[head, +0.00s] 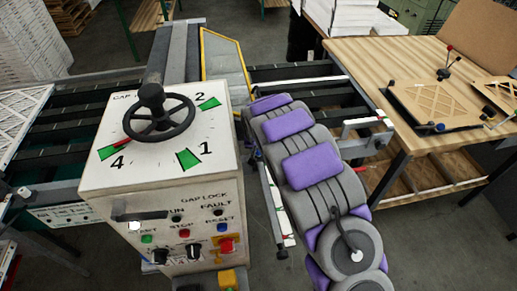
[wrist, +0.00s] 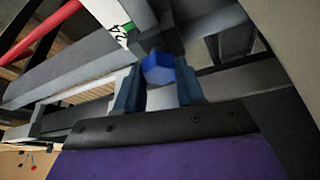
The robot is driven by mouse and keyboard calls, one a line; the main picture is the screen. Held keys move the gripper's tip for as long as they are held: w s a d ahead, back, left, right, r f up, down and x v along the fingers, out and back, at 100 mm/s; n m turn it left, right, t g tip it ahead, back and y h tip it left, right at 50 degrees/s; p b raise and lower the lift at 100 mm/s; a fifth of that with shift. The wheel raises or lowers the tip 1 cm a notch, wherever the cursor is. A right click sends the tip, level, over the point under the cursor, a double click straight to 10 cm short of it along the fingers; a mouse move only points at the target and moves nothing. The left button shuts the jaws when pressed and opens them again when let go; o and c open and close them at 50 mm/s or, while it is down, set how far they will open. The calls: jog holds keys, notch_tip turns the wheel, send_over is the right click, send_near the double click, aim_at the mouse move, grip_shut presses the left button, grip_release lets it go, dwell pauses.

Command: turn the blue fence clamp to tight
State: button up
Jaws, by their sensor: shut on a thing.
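The blue fence clamp (wrist: 159,69) shows in the wrist view as a small faceted blue knob under a dark grey bracket. My gripper (wrist: 158,84) has one dark finger on each side of it and is shut on it. The clamp's tight and loose marks are not readable, so I cannot tell how far it is turned. In the head view my purple and grey arm reaches forward beside the control box, and it hides the gripper and the grip on the clamp.
A white control box (head: 165,185) with a black handwheel (head: 158,118) stands close to the left of my arm. A wooden table (head: 430,85) with frames stands at right. Conveyor rails (head: 75,118) run behind the box. A red bar (wrist: 38,30) crosses the wrist view's upper left.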

dwell(0.6)
jog(key=o, duration=0.8)
jog(key=shift+a, duration=0.1)
jog(key=shift+c, duration=0.2)
jog(key=shift+r, duration=0.1)
jog(key=v, duration=1.7)
jog(key=shift+s+a+p, duration=0.15)
jog(key=shift+a+p, duration=0.05)
jog(key=shift+p, duration=0.25)
